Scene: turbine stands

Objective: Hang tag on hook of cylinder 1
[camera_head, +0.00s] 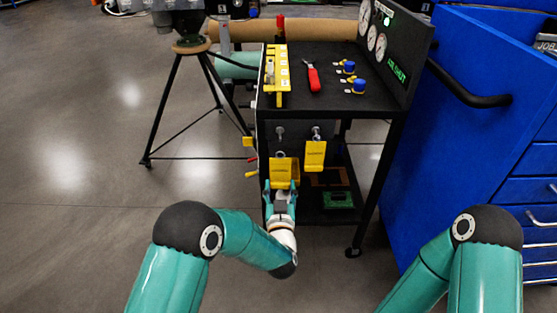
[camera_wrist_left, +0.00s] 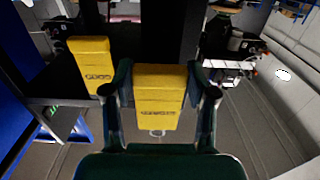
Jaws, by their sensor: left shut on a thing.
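My left gripper (camera_head: 282,188) is shut on a yellow tag (camera_head: 283,168) at the front left of the black stand. The left wrist view shows this tag (camera_wrist_left: 159,82) between the two fingers (camera_wrist_left: 160,95), with a small ring at its lower edge. A metal hook (camera_head: 280,132) on the stand's front is just above the tag in the head view; I see no clear contact between them. A second yellow tag (camera_head: 315,156) hangs under the right hook (camera_head: 316,131); it also shows in the left wrist view (camera_wrist_left: 91,63). I cannot tell which part is cylinder 1. My right gripper is out of view.
The black stand (camera_head: 335,105) carries a red-handled tool (camera_head: 313,77), blue-and-yellow knobs (camera_head: 358,86), a yellow rack (camera_head: 277,76) and gauges (camera_head: 377,42). A green board (camera_head: 338,199) lies on its lower shelf. A blue cabinet (camera_head: 458,130) is at right, a tripod (camera_head: 172,105) at left.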

